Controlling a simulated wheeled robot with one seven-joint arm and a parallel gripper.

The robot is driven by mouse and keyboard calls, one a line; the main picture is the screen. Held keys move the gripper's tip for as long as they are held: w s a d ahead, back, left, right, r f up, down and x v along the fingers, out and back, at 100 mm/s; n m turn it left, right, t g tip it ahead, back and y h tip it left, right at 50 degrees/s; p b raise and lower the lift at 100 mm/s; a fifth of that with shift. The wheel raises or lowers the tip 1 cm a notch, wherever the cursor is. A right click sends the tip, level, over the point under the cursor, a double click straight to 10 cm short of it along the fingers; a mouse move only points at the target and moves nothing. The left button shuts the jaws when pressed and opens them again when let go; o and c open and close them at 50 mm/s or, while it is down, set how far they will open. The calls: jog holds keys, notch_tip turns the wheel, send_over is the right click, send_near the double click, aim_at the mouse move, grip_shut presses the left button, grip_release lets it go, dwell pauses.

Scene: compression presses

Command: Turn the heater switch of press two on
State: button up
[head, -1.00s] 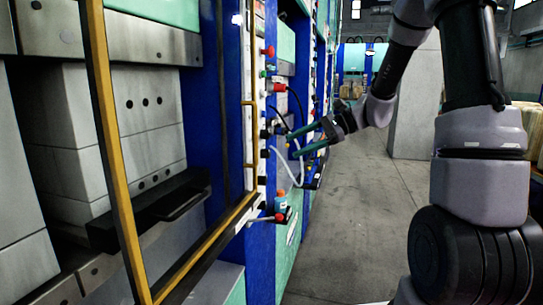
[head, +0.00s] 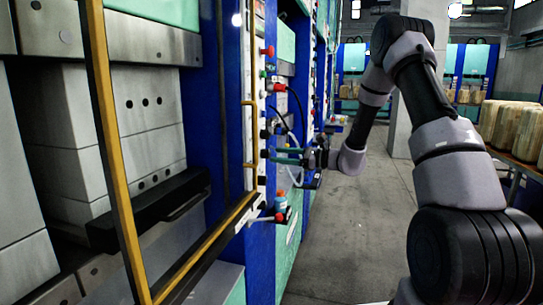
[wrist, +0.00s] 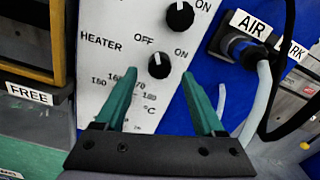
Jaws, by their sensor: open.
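The heater switch (wrist: 159,64) is a black round knob on a white panel (wrist: 105,50) in the wrist view, with HEATER to its left and OFF and ON printed above it. Its white pointer mark is toward OFF. My gripper (wrist: 159,82) is open, its two green fingers on either side of and just below the knob in the picture. I cannot tell whether they touch it. In the head view my gripper (head: 272,156) is at the press front panel, and the knob there is too small to make out.
Another black knob (wrist: 180,15) sits above. To the right are the AIR connector (wrist: 240,47) and a white hose (wrist: 248,122). A yellow-edged guard frame (head: 115,160) stands at left in the head view. The aisle floor (head: 340,230) is clear.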

aim_at(270, 154)
jog(key=shift+x, duration=1.8)
jog(key=shift+a, duration=0.1)
grip_shut()
jog(key=m, duration=0.5)
jog(key=shift+m, duration=0.4)
jog(key=m, duration=0.5)
jog(key=shift+m, duration=0.7)
